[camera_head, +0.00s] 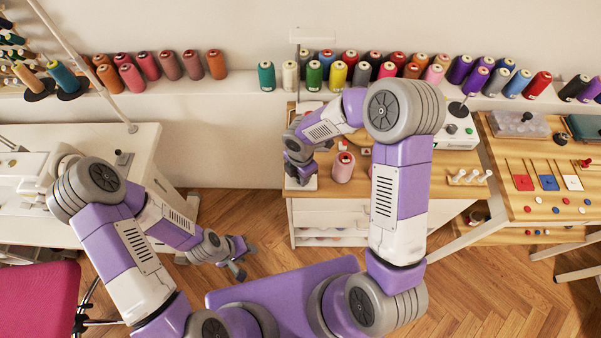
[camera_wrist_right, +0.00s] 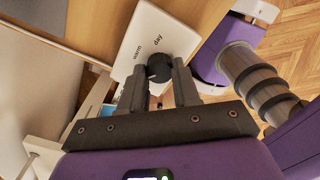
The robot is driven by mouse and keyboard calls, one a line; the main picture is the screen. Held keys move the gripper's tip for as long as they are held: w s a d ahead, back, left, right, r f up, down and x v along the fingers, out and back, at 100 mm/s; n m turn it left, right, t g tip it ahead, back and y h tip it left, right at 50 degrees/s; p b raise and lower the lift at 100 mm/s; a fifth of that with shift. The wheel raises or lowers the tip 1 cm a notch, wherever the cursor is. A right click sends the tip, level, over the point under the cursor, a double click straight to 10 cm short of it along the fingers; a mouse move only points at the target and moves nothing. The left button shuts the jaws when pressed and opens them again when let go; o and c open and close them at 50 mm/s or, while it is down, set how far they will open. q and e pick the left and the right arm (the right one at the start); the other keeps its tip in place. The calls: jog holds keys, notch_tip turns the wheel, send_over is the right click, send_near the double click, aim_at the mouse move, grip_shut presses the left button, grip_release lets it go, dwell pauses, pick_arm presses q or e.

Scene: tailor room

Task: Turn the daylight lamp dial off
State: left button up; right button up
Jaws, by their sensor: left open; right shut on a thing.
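The lamp's dial (camera_wrist_right: 159,65) is a black round knob on a white base plate (camera_wrist_right: 168,27) printed "warm" and "day". A light pointer mark shows on the knob's near side. My right gripper (camera_wrist_right: 158,80) is shut on the dial, one finger on each side of it. In the head view my right gripper (camera_head: 299,172) is at the left front of the small work table, with part of the white base (camera_head: 309,184) showing under it; the dial is hidden there. My left gripper (camera_head: 238,264) is open and empty above the floor.
Rows of thread cones line the wall shelf (camera_head: 237,84). A sewing table (camera_head: 140,140) is at left and a button table (camera_head: 520,170) at right.

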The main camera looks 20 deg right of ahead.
dwell(0.4)
jog(key=o, duration=1.1)
jog(key=shift+c, duration=0.2)
notch_tip(320, 180, up, 8)
jog(key=shift+f+p, duration=0.2)
jog(key=shift+p, duration=0.7)
jog(key=shift+f, duration=0.1)
